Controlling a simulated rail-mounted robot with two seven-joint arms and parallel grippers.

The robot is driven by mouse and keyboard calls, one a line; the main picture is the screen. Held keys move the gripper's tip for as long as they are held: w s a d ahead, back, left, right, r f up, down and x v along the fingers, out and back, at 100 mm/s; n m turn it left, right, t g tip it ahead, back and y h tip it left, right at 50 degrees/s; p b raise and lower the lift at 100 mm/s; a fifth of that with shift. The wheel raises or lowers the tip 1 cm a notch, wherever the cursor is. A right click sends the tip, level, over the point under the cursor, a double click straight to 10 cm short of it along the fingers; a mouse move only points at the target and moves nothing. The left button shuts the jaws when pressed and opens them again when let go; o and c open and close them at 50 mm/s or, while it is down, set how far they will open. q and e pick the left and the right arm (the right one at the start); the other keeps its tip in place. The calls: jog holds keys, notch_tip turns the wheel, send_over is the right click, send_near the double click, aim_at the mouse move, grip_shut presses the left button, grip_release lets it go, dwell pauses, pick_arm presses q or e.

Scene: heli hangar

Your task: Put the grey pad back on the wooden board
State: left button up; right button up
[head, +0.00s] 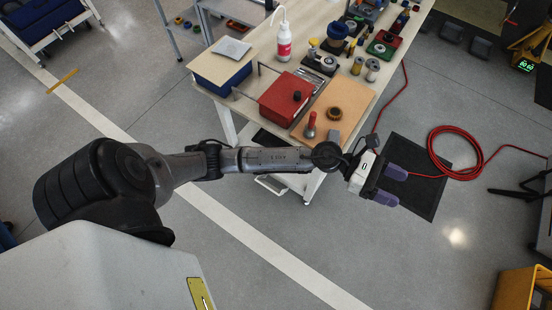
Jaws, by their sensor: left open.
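A tan wooden board (360,104) lies at the near right corner of the workbench. On it are a brown ring-shaped part (334,113), a red-handled tool (311,126) and a small grey block (334,138) near its front edge. A flat grey pad (231,49) lies on the pale top of a blue box at the bench's left end. I cannot tell which grey piece is the task's pad. My left gripper (391,185) is open and empty, beyond the bench's near right corner, over the floor and a dark mat. My right gripper is out of view.
A red box (286,98) stands left of the board, with a white bottle (283,39) behind it. Several spools and parts crowd the bench's far side. A red hose (455,151) coils on the floor at right. A yellow crate (519,290) stands at lower right.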

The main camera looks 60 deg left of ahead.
pick_arm(q)
jog(key=s+a+f+n+t+y, duration=0.3)
jog(key=a+n+y, duration=0.4)
jog(key=n, duration=0.9)
jog(key=s+a+f+n+t+y, duration=0.25)
jog(key=a+n+t+y, duration=0.2)
jog(key=n+y, duration=0.85)
jog(key=s+f+n+g+h, duration=0.1)
jog(key=s+f+n+g, duration=0.2)
jog(key=s, duration=0.4)
jog(key=s+f+n+g+h, duration=0.1)
jog(key=s+f+n+g, duration=0.3)
jog(key=s+n+g, duration=0.2)
jog(key=s+f+n+g+h, duration=0.2)
jog(key=s+f+n+g, duration=0.2)
jog(key=s, duration=0.6)
jog(key=n+g, duration=0.1)
jog(key=n, duration=0.1)
jog(key=shift+a+n, duration=0.3)
jog(key=shift+a, duration=0.05)
notch_tip(320, 180, up, 36)
jog(key=p, duration=3.6)
